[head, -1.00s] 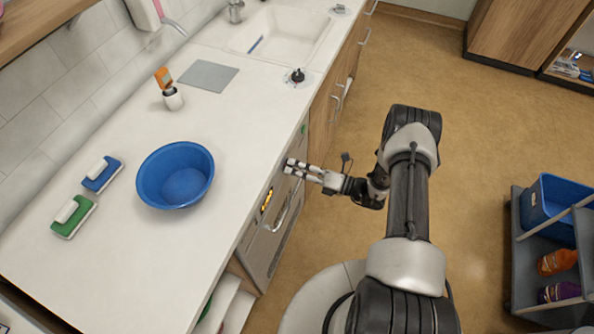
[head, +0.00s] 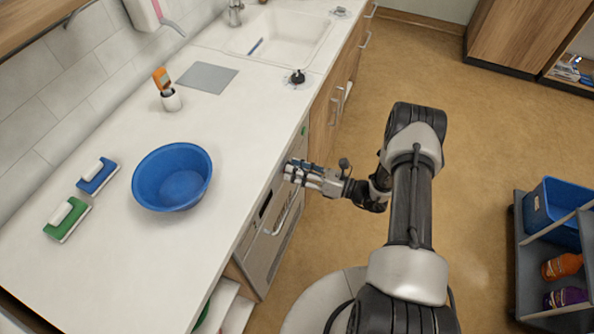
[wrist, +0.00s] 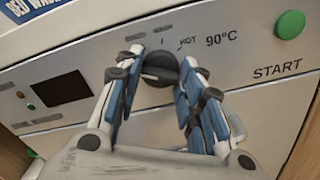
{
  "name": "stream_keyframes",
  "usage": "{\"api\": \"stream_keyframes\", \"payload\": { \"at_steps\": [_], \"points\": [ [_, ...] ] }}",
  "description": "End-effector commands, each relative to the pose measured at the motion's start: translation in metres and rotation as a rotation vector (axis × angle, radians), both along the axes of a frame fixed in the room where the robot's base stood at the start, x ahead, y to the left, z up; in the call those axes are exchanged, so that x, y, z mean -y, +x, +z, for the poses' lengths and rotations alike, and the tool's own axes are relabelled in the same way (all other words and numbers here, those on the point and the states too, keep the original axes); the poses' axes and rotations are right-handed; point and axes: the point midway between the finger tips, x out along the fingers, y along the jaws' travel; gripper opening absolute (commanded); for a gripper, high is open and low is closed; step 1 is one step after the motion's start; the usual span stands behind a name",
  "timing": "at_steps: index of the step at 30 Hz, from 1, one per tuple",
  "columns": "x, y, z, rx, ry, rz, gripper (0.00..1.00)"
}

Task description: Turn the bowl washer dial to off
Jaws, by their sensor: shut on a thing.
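The bowl washer (head: 262,254) is built in under the counter, and its front panel (wrist: 60,125) fills the wrist view. Its black round dial (wrist: 160,67) sits between my fingertips. My gripper (wrist: 162,58) is shut on the dial, one finger on each side, and is rolled over compared with the panel. "HOT" and "90°C" are printed right of the dial, with smaller marks to its upper left. Which mark the dial points to is hard to tell. The display (wrist: 60,88) is dark. In the head view my gripper (head: 289,170) is at the washer front and the dial is hidden.
A green START button (wrist: 290,24) is right of the dial. The washer's bar handle (head: 284,215) is below the panel. A blue bowl (head: 172,178) and two brushes (head: 97,176) are on the counter (head: 120,265). The floor right of my arm is clear up to a cart (head: 525,250).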

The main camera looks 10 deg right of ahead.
Motion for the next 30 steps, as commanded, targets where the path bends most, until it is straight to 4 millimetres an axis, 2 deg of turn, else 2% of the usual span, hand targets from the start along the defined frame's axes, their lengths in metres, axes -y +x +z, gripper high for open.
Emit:
{"api": "stream_keyframes", "payload": {
  "at_steps": [10, 11, 19, 30],
  "points": [
    [0.0006, 0.0008, 0.0009, 0.006, -0.002, -0.001, 0.11],
    [0.0006, 0.0008, 0.0009, 0.006, -0.002, -0.001, 0.37],
    [0.0003, 0.0004, 0.0004, 0.003, -0.001, 0.0, 0.55],
    [0.0027, -0.0015, 0.0001, 0.002, -0.001, -0.001, 0.55]
  ]
}}
